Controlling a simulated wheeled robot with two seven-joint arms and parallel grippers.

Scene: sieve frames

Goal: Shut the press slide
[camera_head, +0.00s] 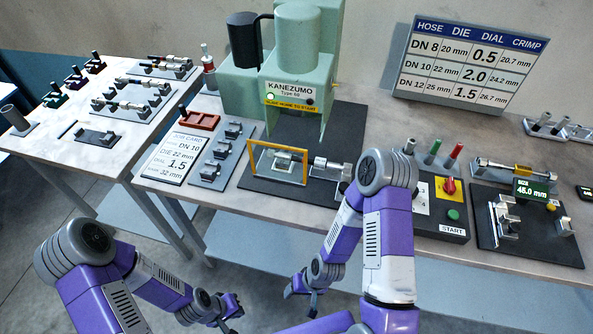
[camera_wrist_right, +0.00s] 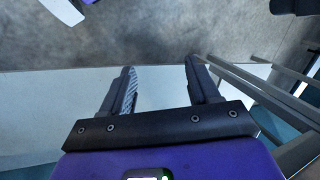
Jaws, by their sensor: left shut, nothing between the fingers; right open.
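The green press (camera_head: 297,75), labelled KANEZUMO Type 60, stands at the back middle of the table on a black base plate (camera_head: 345,130). At its front is a yellow-orange frame (camera_head: 251,158) with grey metal die parts behind it, and another metal block (camera_head: 330,170) sits to its right. I cannot tell from this view how far the slide is out. My left gripper (camera_head: 230,309) is shut and empty, low in front of the table. My right gripper (camera_head: 301,290) is open and empty, also below the table front; its fingers show apart in the right wrist view (camera_wrist_right: 160,85).
A control box (camera_head: 438,205) with a red-yellow dial and green START button stands right of the press. A gauge with a display (camera_head: 530,190) is further right. A job card (camera_head: 172,158) and die tray (camera_head: 221,155) lie left. My right forearm overlaps the table's front edge.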

